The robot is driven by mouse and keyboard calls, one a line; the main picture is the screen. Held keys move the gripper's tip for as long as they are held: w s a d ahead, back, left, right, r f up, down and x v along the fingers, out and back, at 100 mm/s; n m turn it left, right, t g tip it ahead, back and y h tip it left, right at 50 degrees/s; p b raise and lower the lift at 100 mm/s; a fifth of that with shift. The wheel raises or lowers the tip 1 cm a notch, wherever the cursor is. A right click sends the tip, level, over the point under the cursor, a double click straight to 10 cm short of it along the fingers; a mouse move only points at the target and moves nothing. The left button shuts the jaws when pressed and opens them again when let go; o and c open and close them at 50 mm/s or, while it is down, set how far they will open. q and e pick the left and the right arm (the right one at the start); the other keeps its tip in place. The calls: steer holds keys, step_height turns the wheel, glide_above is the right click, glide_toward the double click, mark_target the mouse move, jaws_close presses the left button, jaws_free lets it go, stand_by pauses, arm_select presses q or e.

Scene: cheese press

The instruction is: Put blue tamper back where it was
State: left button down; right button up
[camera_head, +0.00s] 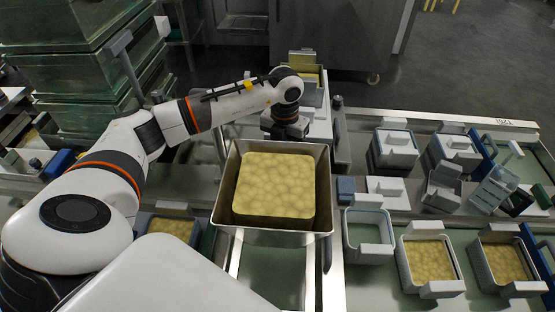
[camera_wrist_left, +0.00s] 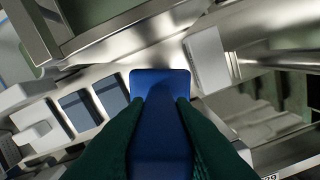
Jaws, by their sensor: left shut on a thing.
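My left gripper (camera_wrist_left: 160,104) has its two dark green fingers shut on a blue block-shaped piece, the blue tamper (camera_wrist_left: 160,82), in the left wrist view. The tamper shows its upper end past the fingertips. In the head view my left arm reaches from the left across to the back middle, and its wrist points down behind a metal bin. The fingers and the tamper are hidden there. I cannot tell whether the tamper touches anything beneath it. My right gripper is not in view.
A steel bin (camera_head: 228,180) with a yellow, lumpy cheese block (camera_head: 274,186) stands in front of my left wrist. Several grey moulds stand at right, some with cheese (camera_head: 430,260). A small blue block (camera_head: 346,190) sits right of the bin. Glass tanks (camera_head: 85,75) stand at back left.

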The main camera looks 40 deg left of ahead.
arm_select(q)
steer(key=f, duration=0.4)
steer(key=shift+w+d+f, duration=0.15)
steer(key=shift+d+f, duration=0.1)
steer(key=shift+d, duration=0.05)
steer(key=shift+f, duration=0.25)
step_height(320, 180, down, 4)
steer(key=shift+r, duration=0.2)
steer(key=shift+f, duration=0.2)
steer(key=c, duration=1.3)
jaws_free()
steer(key=shift+o, duration=0.2)
steer(key=shift+r, duration=0.1)
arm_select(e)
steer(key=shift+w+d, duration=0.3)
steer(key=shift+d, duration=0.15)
